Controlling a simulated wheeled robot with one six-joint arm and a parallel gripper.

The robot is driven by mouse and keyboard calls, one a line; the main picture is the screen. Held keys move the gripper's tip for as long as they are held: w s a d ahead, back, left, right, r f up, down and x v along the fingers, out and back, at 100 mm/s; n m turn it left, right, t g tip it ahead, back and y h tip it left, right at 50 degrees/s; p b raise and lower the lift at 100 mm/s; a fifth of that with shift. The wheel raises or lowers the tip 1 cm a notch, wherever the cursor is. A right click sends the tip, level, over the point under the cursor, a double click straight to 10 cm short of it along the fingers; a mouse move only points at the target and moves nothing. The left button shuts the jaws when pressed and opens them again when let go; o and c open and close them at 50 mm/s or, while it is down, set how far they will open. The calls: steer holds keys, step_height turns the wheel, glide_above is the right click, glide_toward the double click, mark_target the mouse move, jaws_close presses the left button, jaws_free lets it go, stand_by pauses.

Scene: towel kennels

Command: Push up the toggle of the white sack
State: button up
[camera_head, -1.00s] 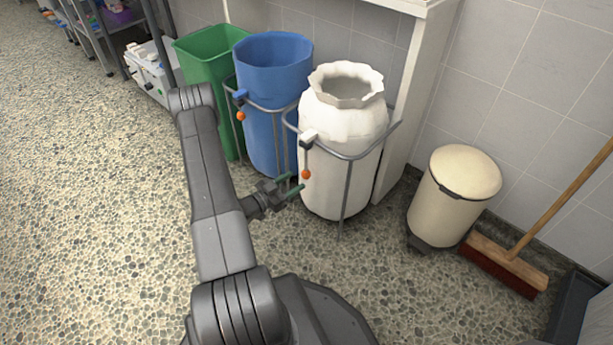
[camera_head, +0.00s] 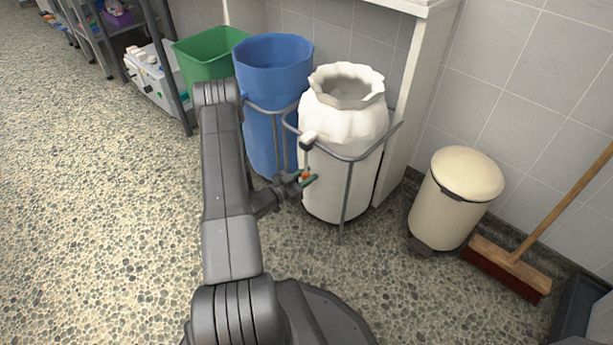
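The white sack (camera_head: 343,122) stands open-topped in a metal hoop frame, right of the blue sack. A cord hangs from a white block (camera_head: 308,138) at the sack's front left. The orange toggle (camera_head: 304,175) is low on this cord. The toggle is partly hidden by the fingers. I cannot tell whether the fingers are closed on it or only around it.
A blue sack (camera_head: 272,75) and a green bin (camera_head: 208,52) stand to the left. A cream pedal bin (camera_head: 450,205) and a broom (camera_head: 510,262) are to the right. A white upright panel (camera_head: 408,95) stands behind the white sack. The floor at left is clear.

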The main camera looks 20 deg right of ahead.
steer(key=shift+f+b, duration=1)
jaws_close()
steer(key=o, duration=1)
jaws_free()
steer(key=shift+o, duration=0.4)
steer(key=shift+a, duration=0.1)
steer(key=shift+a+r, duration=0.1)
steer(key=shift+a, duration=0.25)
steer(key=p+v, duration=0.3)
steer(key=v, duration=1)
steer(key=shift+p, duration=0.4)
